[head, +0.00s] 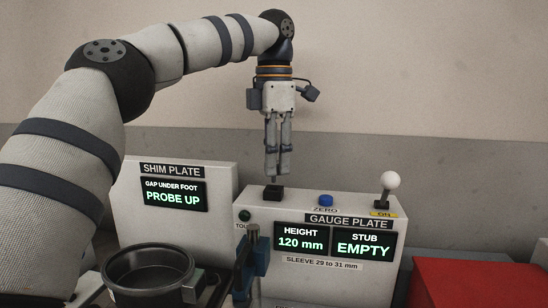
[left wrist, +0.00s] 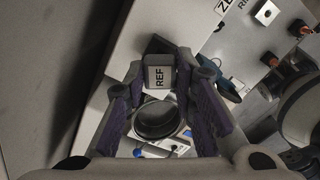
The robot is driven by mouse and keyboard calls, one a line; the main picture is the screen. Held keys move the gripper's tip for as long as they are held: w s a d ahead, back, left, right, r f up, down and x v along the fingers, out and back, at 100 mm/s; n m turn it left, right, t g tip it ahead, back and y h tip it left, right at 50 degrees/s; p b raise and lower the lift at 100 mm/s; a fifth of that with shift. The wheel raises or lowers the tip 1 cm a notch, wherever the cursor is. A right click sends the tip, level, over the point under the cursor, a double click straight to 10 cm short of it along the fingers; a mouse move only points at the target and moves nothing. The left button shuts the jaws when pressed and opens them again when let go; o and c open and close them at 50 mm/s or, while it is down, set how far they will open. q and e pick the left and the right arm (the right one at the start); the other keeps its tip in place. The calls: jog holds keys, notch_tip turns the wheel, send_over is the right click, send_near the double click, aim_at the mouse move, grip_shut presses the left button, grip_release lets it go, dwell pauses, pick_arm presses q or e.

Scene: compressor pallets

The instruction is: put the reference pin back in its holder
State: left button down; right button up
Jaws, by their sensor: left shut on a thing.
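My left gripper (head: 272,172) points straight down above the black square holder (head: 273,193) on top of the gauge plate box. Its fingers are closed together on the reference pin, whose grey end marked REF (left wrist: 160,77) shows between the fingertips in the left wrist view. In the head view the fingers hide most of the pin, and a narrow bit shows just above the holder. I cannot tell whether the pin's lower end is inside the holder. The dark holder (left wrist: 158,45) shows partly behind the pin in the wrist view. My right gripper is not in view.
The gauge plate box (head: 375,273) reads height 120 mm and stub EMPTY. A blue button (head: 326,200) and a white-knobbed lever (head: 390,181) stand on it. The shim plate box (head: 140,217) is left. A dark round pot (head: 150,291) and blue clamp-like part (head: 252,258) stand in front.

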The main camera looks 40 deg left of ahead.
pick_arm(q)
jog(key=shift+f, duration=1.4)
jog(key=c, duration=1.2)
grip_release()
jog(key=shift+c, duration=0.2)
notch_tip(320, 180, up, 8)
jog(key=shift+f, duration=0.25)
